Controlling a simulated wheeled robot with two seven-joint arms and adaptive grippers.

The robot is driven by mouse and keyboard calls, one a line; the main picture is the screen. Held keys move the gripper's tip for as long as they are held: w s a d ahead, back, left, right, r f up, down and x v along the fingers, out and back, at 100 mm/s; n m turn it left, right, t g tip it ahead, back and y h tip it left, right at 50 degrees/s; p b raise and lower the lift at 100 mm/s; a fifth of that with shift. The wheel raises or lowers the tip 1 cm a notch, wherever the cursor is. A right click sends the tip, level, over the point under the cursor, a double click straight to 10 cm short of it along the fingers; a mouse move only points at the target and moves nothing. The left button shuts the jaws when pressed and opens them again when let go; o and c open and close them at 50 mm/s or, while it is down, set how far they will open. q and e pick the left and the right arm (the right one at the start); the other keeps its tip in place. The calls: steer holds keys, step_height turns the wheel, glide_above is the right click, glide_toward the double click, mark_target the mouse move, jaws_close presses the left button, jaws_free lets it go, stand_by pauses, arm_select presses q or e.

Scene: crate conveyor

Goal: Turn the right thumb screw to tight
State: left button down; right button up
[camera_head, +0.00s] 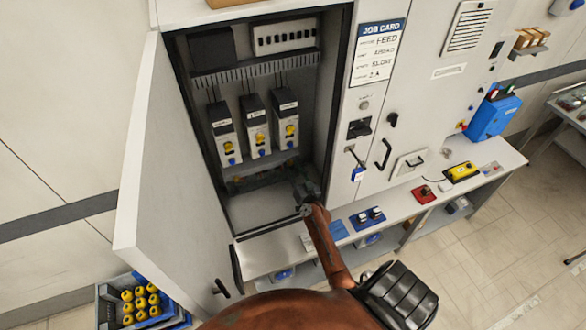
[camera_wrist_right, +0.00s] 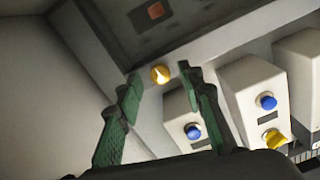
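A brass-yellow thumb screw (camera_wrist_right: 160,74) sits on a pale rail in the right wrist view. My right gripper (camera_wrist_right: 159,80) is open, with one green fingertip on each side of the screw. A gap shows on both sides, so the fingers do not visibly touch it. Whether the tips reach the screw in depth is unclear. In the head view my right gripper (camera_head: 309,190) is inside the open cabinet, at its lower right, and I cannot make out the screw there. My left gripper is not in view.
Several white modules (camera_head: 257,128) with yellow and blue knobs hang in the cabinet. Its door (camera_head: 165,175) stands open at the left. A shelf (camera_head: 400,205) carries a red box (camera_head: 423,194) and blue items. A crate (camera_head: 103,305) of yellow-topped parts stands lower left.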

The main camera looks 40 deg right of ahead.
jaws_close()
stand_by(0.3)
